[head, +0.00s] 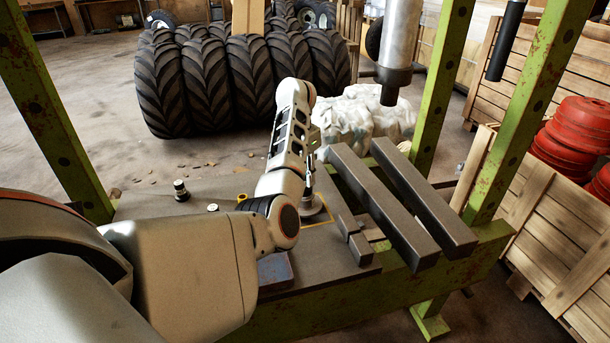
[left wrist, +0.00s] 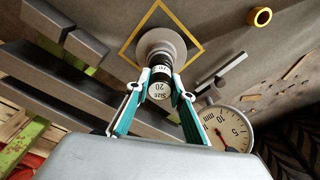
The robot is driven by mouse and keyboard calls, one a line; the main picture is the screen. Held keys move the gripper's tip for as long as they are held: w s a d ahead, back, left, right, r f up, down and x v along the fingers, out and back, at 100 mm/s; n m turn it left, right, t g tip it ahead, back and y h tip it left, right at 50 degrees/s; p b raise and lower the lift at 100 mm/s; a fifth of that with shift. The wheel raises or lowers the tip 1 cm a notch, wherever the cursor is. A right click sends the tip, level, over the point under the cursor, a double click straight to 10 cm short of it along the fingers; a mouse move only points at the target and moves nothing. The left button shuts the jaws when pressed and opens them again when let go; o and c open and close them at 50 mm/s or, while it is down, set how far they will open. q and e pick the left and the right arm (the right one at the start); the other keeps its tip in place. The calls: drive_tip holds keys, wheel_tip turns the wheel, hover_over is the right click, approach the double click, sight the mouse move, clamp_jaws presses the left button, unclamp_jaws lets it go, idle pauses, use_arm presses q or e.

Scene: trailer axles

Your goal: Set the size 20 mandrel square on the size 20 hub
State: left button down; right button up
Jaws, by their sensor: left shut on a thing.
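The mandrel lines up closely over the middle of a round grey hub (left wrist: 182,43) inside a yellow square outline. I cannot tell whether mandrel and hub touch, as the mandrel and fingers cover the hub's middle. In the head view the hub's flange (head: 316,215) shows on the bench just right of my left wrist, and the fingers are mostly hidden behind the arm. My right gripper is not in view.
The steel bench top (head: 150,230) carries a dark cylindrical piece (head: 181,190), a yellow ring (head: 242,197) and a stepped grey block (head: 355,240). A dial gauge (left wrist: 228,128) shows in the left wrist view. Two thick beams (head: 415,205) lie right of the hub. A press ram (head: 396,50) hangs above.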

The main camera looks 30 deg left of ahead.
use_arm(q)
drive_tip(key=c, duration=1.7)
unclamp_jaws()
drive_tip(key=shift+s+d+r, duration=0.1)
drive_tip(key=shift+s+r, duration=0.1)
drive_tip(key=shift+r, duration=1.85)
drive_tip(key=shift+s+r, duration=0.2)
drive_tip(key=shift+r, duration=1.85)
